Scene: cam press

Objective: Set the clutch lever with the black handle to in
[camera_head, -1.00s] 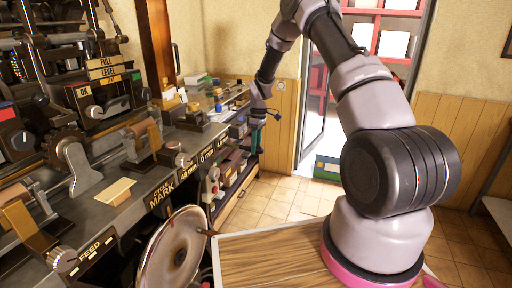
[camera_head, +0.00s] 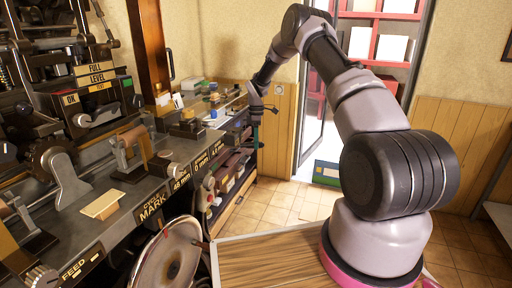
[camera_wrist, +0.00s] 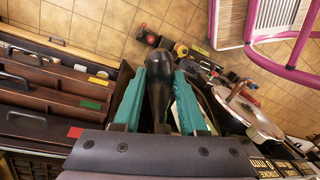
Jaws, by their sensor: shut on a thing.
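The black handle (camera_wrist: 158,82) of the clutch lever stands between the two teal fingers of my gripper (camera_wrist: 157,95) in the wrist view. My gripper is shut on the handle, which has a rounded knob at its far end. In the head view my gripper (camera_head: 255,133) is small, hanging down at the far end of the bench front. The lever's lower part and any in or out marking are hidden or too small to read.
Dark drawers or boxes with coloured tags (camera_wrist: 60,90) lie left of the handle in the wrist view. Tiled floor (camera_head: 285,203) is open beside the bench.

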